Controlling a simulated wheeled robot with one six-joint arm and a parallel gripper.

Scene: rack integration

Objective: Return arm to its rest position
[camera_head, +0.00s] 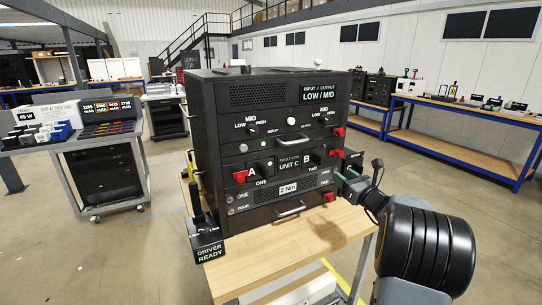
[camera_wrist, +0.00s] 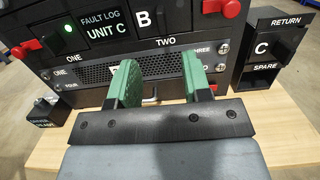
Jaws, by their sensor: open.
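My gripper (camera_head: 347,183) is in front of the lower right part of the black rack (camera_head: 208,130). In the wrist view its two green fingers (camera_wrist: 158,85) stand apart with nothing between them, facing the vented panel with the ONE and TWO labels. My black arm (camera_head: 425,240) reaches in from the lower right in the head view. Whether the fingertips touch the rack is hard to tell.
The rack stands on a wooden table (camera_head: 270,255). A driver holder (camera_head: 207,245) sits at its front left. A RETURN/SPARE box (camera_wrist: 270,48) stands right of the rack. A cart (camera_head: 105,165) is left; blue-legged benches (camera_head: 460,140) are right. Open floor lies between.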

